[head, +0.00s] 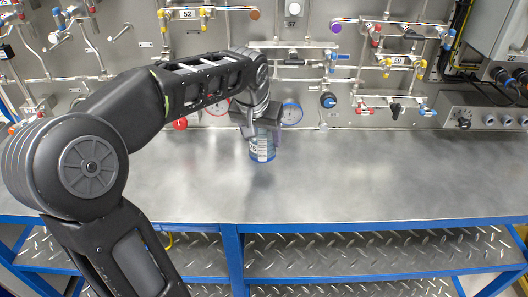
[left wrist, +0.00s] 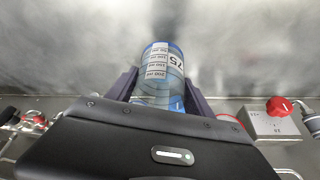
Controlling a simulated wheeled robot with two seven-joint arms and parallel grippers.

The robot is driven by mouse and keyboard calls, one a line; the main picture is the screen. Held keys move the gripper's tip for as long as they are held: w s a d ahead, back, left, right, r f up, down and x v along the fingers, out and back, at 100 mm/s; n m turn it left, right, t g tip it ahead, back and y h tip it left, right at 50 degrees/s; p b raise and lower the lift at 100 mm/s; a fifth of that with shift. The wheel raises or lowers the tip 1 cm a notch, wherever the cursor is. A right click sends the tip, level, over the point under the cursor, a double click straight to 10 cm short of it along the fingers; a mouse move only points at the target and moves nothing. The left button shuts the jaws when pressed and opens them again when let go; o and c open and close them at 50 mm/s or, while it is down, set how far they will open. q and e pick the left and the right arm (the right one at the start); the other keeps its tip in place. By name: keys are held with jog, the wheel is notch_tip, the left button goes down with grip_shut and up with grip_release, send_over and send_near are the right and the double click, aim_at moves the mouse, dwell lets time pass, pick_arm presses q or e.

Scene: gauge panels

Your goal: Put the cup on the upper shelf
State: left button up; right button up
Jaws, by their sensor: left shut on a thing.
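The cup (head: 262,147) is blue and see-through, with a white label of printed volume marks. In the head view it is upright under my left gripper (head: 260,138), near the back of the steel worktop (head: 350,180). My left gripper is shut on the cup, one finger on each side. The left wrist view also shows the cup (left wrist: 163,72) between the two fingers. The gripper hides the cup's top in the head view. I cannot tell if its base touches the worktop. The upper of the tread-plate shelves (head: 385,250) is below the worktop. My right gripper is not in view.
A wall panel of pipes, gauges and valves (head: 390,65) stands behind the worktop. A grey box with knobs (head: 485,118) is at the back right. Blue frame bars (head: 380,226) edge the worktop and shelves. The worktop right of the cup is clear.

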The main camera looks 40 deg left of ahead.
aim_at(262, 151)
pick_arm(q)
jog(key=shift+f, duration=0.55)
jog(key=shift+f, duration=0.1)
notch_tip(262, 151, down, 4)
jog(key=shift+r, duration=0.2)
jog(key=shift+f, duration=0.15)
jog(key=o, duration=1.4)
jog(key=shift+o, duration=0.2)
